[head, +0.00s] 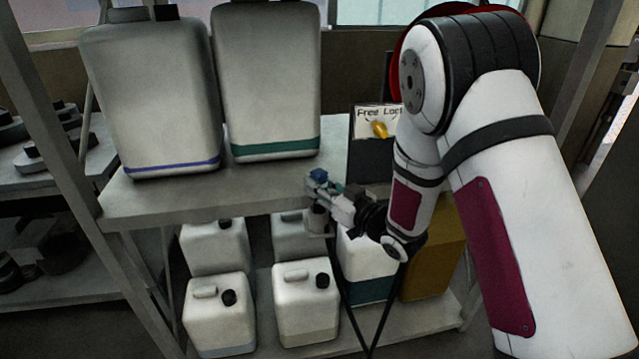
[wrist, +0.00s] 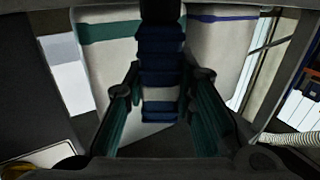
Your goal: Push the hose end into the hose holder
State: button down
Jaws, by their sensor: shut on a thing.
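My gripper (head: 326,192) is at the front edge of the upper shelf, in front of the white canisters. In the wrist view, its two teal-padded fingers (wrist: 163,95) are shut on a blue ribbed piece with a grey band, apparently the hose end (wrist: 160,65). Its blue part (head: 319,174) shows at the fingertips in the head view. A small grey cup-like part (head: 317,219), possibly the hose holder, is just below the gripper at the shelf edge. I cannot tell whether the hose end touches it. Black hose (head: 350,300) hangs below in a V.
Two large canisters (head: 155,100) (head: 268,80) stand on the upper shelf (head: 160,200). Several smaller white canisters (head: 305,300) stand below, beside a yellow-brown box (head: 435,255). A dark case with a "Free Lock" label (head: 370,114) is behind my arm. A shelf post stands at left.

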jog(key=shift+f+b, duration=0.45)
jog(key=shift+f, duration=0.4)
jog(key=c, duration=1.2)
grip_release()
jog(key=shift+c, duration=0.2)
jog(key=shift+f, duration=0.1)
